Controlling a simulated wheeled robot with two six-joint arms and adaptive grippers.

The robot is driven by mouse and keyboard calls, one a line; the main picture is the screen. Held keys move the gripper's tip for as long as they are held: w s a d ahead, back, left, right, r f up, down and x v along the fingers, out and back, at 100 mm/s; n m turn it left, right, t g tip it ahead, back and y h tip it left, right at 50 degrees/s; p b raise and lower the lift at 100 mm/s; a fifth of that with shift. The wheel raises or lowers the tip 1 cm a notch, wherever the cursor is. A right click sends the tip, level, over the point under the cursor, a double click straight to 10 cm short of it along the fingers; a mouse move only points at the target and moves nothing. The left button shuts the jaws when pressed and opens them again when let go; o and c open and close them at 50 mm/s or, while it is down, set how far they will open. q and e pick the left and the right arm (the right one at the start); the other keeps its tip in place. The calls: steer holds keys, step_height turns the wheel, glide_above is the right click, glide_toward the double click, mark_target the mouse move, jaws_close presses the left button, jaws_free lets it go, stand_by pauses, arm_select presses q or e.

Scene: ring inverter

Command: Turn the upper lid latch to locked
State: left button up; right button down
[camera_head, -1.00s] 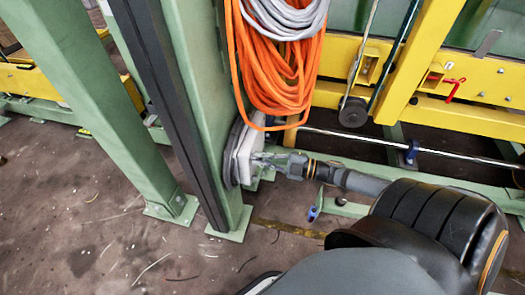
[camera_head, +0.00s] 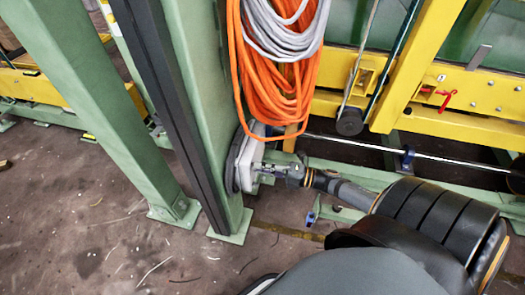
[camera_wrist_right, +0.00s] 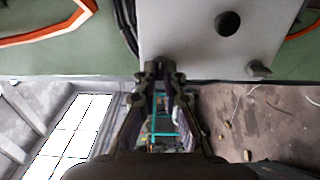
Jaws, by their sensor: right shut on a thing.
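The light grey inverter box (camera_head: 246,158) is mounted on the side of the green post. It also fills the top of the right wrist view (camera_wrist_right: 190,40), with a round dark knob (camera_wrist_right: 227,22) on its face. My right gripper (camera_head: 261,168) reaches the box from the right. In the right wrist view its fingertips (camera_wrist_right: 163,72) are close together at the box's edge, shut on the upper lid latch, which they mostly hide. A second small latch (camera_wrist_right: 258,68) shows free at the same edge. The latch's angle cannot be read. My left gripper is not in view.
Orange cable (camera_head: 275,85) and grey cable (camera_head: 285,35) hang in coils just above the box. The green post (camera_head: 200,110) stands left of it. A yellow frame (camera_head: 440,120) and a metal rod (camera_head: 440,156) lie to the right. The floor (camera_head: 110,240) at lower left is mostly clear.

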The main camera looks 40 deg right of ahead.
steer(key=shift+f, duration=0.1)
stand_by(0.4)
steer(key=c, duration=1.5)
jaws_free()
steer(key=shift+o, duration=0.2)
steer(key=v, duration=0.7)
steer(key=shift+s+d, duration=0.15)
steer(key=shift+s, duration=0.1)
